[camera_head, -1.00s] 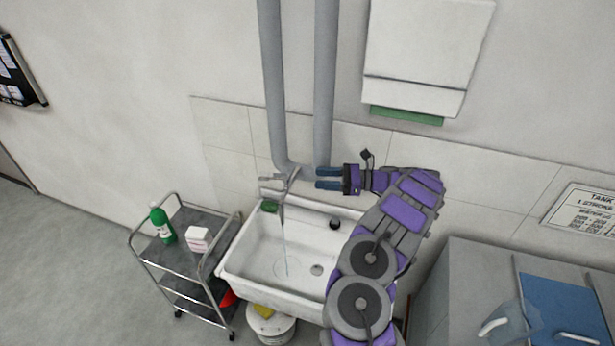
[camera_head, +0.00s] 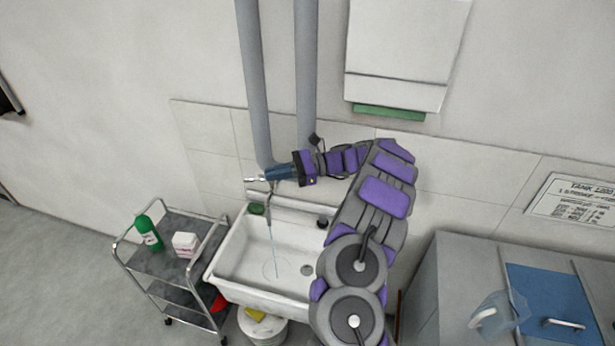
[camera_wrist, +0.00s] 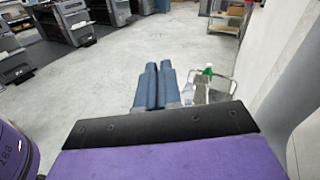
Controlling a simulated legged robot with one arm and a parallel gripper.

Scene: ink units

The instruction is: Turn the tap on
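The metal tap (camera_head: 268,204) is on the wall above the white sink (camera_head: 240,264), and a thin stream of water (camera_head: 274,254) runs from its spout into the basin. A short metal lever (camera_head: 253,179) shows just left of my fingertips. My gripper (camera_head: 268,174) is at the tap's top, pointing left, its blue fingers hiding part of the tap. In the wrist view the fingers (camera_wrist: 158,72) lie close together, with nothing seen between them. Whether they touch the lever cannot be told.
A metal trolley (camera_head: 172,262) left of the sink carries a green bottle (camera_head: 148,232) and a white block (camera_head: 186,244). Grey pipes (camera_head: 252,85) rise behind my gripper. A dispenser (camera_head: 400,55) hangs at upper right. A white bucket (camera_head: 262,330) stands under the sink.

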